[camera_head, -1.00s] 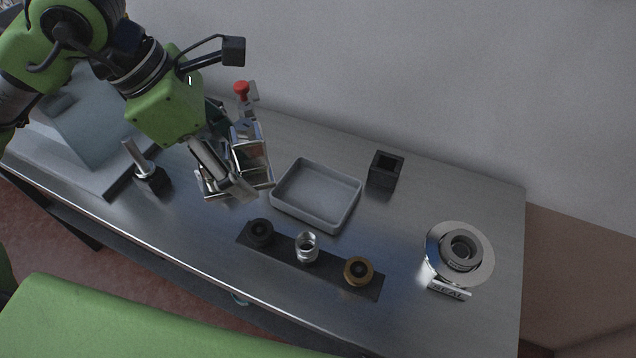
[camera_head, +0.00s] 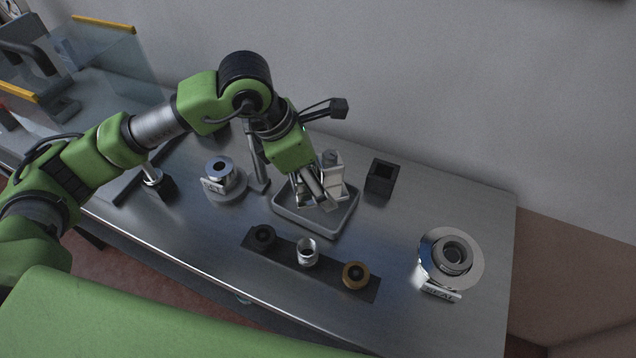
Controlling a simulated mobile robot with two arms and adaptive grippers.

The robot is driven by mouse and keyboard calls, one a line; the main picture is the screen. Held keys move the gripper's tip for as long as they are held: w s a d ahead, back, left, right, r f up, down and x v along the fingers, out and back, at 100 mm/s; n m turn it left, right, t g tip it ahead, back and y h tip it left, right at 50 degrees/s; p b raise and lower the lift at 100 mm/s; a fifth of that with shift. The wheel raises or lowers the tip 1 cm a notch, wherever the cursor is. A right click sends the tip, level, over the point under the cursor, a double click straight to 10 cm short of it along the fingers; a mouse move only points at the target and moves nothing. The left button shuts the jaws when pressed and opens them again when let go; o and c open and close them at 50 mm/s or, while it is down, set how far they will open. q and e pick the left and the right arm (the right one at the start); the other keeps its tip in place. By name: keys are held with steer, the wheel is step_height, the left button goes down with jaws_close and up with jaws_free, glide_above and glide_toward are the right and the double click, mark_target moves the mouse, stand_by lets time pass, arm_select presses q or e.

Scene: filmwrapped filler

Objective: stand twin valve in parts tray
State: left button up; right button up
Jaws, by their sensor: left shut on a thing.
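The parts tray (camera_head: 318,229) is a shallow grey tray near the middle of the metal bench. My left gripper (camera_head: 322,197) reaches in from the left and points down over the tray. It is shut on a pale, grey-topped piece (camera_head: 333,160), which seems to be the twin valve and looks roughly upright. The gripper fingers hide much of it. I cannot tell whether its base touches the tray floor. My right gripper is not in view.
A dark strip with a black, a silver and a brass fitting (camera_head: 355,275) lies in front of the tray. A black square holder (camera_head: 382,178) stands behind right. Round metal fixtures stand left (camera_head: 222,178) and right (camera_head: 451,256). Bare bench lies between tray and right fixture.

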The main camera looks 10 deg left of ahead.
arm_select(q)
step_height(320, 180, down, 2)
steer(key=shift+p, duration=0.5)
steer(key=shift+f, duration=0.35)
steer(key=shift+f, duration=0.1)
steer(key=o, duration=2)
steer(key=shift+f, duration=0.1)
steer(key=shift+s, duration=0.1)
